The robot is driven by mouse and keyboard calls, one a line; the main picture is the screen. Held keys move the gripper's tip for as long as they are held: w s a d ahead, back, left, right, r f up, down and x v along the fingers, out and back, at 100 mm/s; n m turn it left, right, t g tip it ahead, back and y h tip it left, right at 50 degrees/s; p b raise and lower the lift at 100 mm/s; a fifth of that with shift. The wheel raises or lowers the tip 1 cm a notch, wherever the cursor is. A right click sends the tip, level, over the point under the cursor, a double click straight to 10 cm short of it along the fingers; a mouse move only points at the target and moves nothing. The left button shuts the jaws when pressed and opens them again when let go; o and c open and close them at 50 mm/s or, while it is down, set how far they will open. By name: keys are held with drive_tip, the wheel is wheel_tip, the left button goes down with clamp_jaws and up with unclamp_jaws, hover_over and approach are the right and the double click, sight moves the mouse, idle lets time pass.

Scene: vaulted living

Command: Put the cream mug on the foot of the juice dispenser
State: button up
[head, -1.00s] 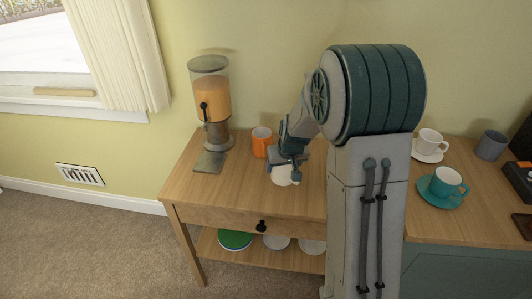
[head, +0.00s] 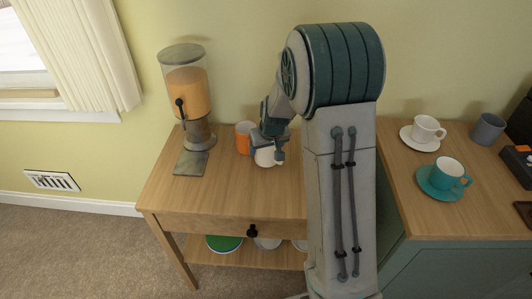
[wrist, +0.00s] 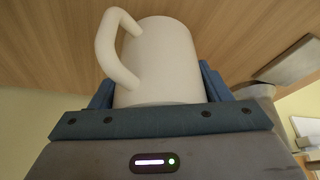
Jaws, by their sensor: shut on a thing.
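The cream mug (wrist: 165,62) is between the fingers of my gripper (wrist: 158,90), which is shut on it; its handle points up and left in the wrist view. In the head view the mug (head: 266,157) shows partly below my gripper (head: 268,146), over the wooden side table; I cannot tell whether it touches the top. The juice dispenser (head: 187,92) stands to the left, with orange juice and a black tap. Its flat grey foot (head: 190,163) lies in front of it, bare. The foot also seems to show at the right of the wrist view (wrist: 280,62).
An orange mug (head: 242,138) stands between the dispenser and my gripper, close behind the cream mug. The side table (head: 220,195) is clear in front. On the right cabinet are a white cup (head: 425,128), a teal cup (head: 447,172) and a grey mug (head: 487,130).

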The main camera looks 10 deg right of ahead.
drive_tip(key=shift+f, duration=1.1)
drive_tip(key=shift+f+b, duration=0.25)
drive_tip(key=shift+b, duration=0.05)
drive_tip(key=o, duration=1.2)
drive_tip(key=shift+r, duration=0.1)
drive_tip(key=shift+c, duration=0.2)
drive_tip(key=shift+r, duration=0.1)
